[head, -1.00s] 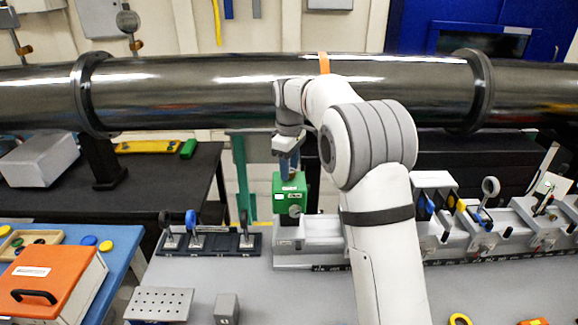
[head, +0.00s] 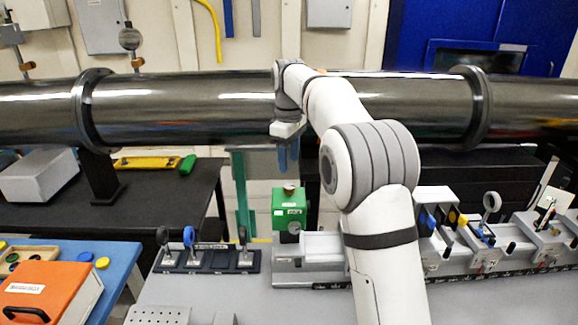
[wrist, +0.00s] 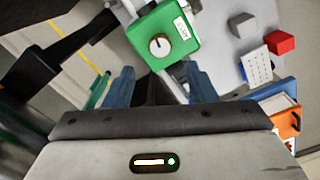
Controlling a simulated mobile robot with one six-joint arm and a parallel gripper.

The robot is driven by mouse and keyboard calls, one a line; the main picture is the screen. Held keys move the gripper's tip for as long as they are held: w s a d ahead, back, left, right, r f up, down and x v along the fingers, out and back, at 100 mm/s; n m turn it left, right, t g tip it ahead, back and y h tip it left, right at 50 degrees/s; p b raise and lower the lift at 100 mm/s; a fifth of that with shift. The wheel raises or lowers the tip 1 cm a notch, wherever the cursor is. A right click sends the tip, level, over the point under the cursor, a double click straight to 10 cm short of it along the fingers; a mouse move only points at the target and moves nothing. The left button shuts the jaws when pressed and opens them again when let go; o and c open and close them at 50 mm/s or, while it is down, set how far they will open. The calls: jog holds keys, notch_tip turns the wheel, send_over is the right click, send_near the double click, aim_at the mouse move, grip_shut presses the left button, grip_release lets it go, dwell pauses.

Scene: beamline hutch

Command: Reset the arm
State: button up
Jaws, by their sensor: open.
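My gripper (head: 288,158) hangs fingers down above the table, in front of the large dark pipe. Its two blue fingers are apart with nothing between them; they also show in the wrist view (wrist: 157,84). The green box (head: 289,207), with a knob on top and a white label, stands at the left end of the grey rail (head: 312,270), below my gripper and apart from it. In the wrist view the green box (wrist: 180,50) lies just beyond the fingertips.
The dark pipe (head: 200,110) runs across behind my arm. A rack of round optics (head: 205,262) stands left of the rail, and more mounted optics (head: 490,235) stand right. An orange case (head: 50,290) sits on a blue table at the left.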

jog(key=s+d+r+m+t+b, duration=0.1)
jog(key=s+d+m, duration=0.25)
jog(key=s, duration=0.45)
jog(key=s+d+m+t+b, duration=0.1)
jog(key=s+d+m, duration=0.1)
jog(key=s+d, duration=0.4)
jog(key=s+d+f+m, duration=0.2)
jog(key=s+f, duration=0.3)
jog(key=s, duration=0.6)
jog(key=s+d+f+m+t, duration=0.1)
jog(key=s+f+m, duration=0.4)
jog(key=s, duration=0.6)
jog(key=shift+d+f+b, duration=0.45)
jog(key=shift+d, duration=0.1)
